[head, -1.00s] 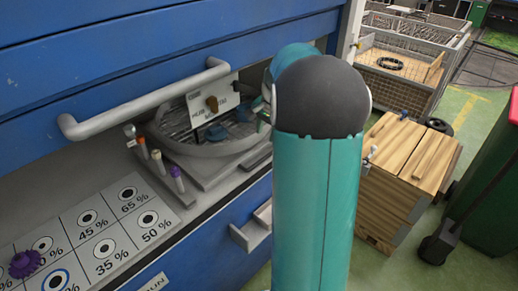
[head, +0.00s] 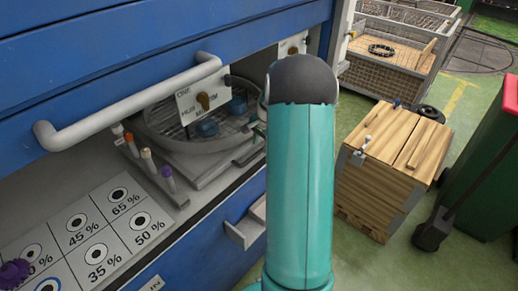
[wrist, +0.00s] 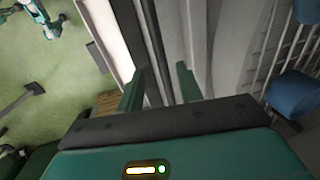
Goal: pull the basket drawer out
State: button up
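A round grey tray with a wire-mesh floor (head: 160,132) sits inside the blue cabinet's open bay; it looks like the basket, and blue pieces (head: 207,127) lie in it. Its wire mesh also shows at the right of the wrist view (wrist: 283,48). A pale bracket-like handle (head: 243,232) sticks out of the blue front below the worktop, partly hidden by my arm. My gripper (wrist: 158,84) is open in the wrist view, its two teal fingers apart. Grey and dark straight edges run between and beyond the fingers; contact cannot be told.
A long grey bar handle (head: 135,103) crosses the cabinet above the bay. Small capped tubes (head: 149,160) stand in a rack beside the tray. A wooden crate (head: 385,165), a mesh cage (head: 400,50) and a green bin (head: 480,180) stand at right. Green floor lies between.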

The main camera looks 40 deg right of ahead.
aim_at(259, 153)
jog(key=f, duration=0.1)
jog(key=w+f, duration=0.1)
jog(key=f, duration=0.1)
jog(key=shift+a+f, duration=0.1)
jog(key=shift+f, duration=0.15)
jog(key=shift+s, duration=0.1)
jog(key=shift+c, duration=0.5)
grip_shut()
jog(key=shift+s, duration=0.1)
